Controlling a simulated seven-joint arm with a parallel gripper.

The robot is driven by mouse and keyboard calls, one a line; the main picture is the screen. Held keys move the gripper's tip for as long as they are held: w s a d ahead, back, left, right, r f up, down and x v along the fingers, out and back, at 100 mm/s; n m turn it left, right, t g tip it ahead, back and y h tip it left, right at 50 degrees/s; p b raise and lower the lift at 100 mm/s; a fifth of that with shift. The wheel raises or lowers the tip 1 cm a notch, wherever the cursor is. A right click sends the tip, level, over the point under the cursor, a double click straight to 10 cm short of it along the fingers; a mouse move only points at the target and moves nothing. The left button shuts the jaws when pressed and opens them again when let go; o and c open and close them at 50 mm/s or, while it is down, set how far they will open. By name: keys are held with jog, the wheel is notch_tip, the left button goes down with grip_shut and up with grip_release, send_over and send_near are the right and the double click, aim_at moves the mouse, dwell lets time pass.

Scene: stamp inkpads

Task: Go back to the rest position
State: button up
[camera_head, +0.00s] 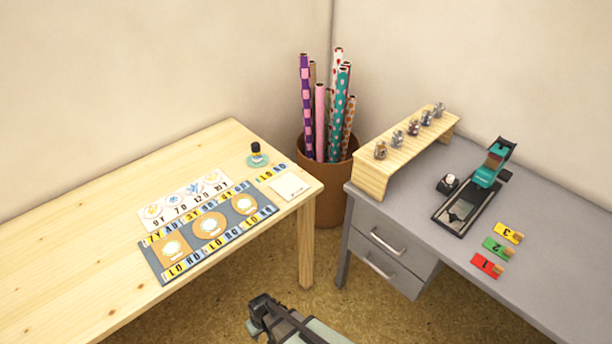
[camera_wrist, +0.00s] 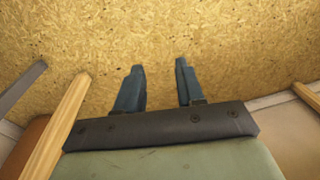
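My gripper (camera_head: 262,316) is at the bottom middle of the head view, over the floor in the gap between the two tables. In the wrist view my gripper (camera_wrist: 160,80) shows two dark blue fingers held apart, with only bare floor between and beyond them. It holds nothing and touches nothing that I can see.
The wooden table (camera_head: 70,260) on the left bears a patterned mat (camera_head: 152,252) and a stamp (camera_head: 256,150) on a green pad. The grey desk (camera_head: 400,215) on the right bears a wooden rack (camera_head: 372,180), a stamping device (camera_head: 488,170) and coloured cards (camera_head: 494,247). A bin (camera_head: 330,205) with rolls stands between.

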jog(key=s+d+m+g+h, duration=0.1)
jog(key=s+d+m+g, duration=0.1)
jog(key=d, duration=0.8)
jog(key=s+d+m+g+h, duration=0.1)
jog(key=d+m, duration=0.1)
jog(key=d, duration=0.9)
jog(key=s+d+r+m+g, duration=0.2)
jog(key=s+d+m+g, duration=0.1)
jog(key=s+d, duration=0.8)
jog(key=shift+s+d+r+m+g+y, duration=0.25)
jog(key=shift+s+d+m+g, duration=0.2)
jog(key=shift+d, duration=0.75)
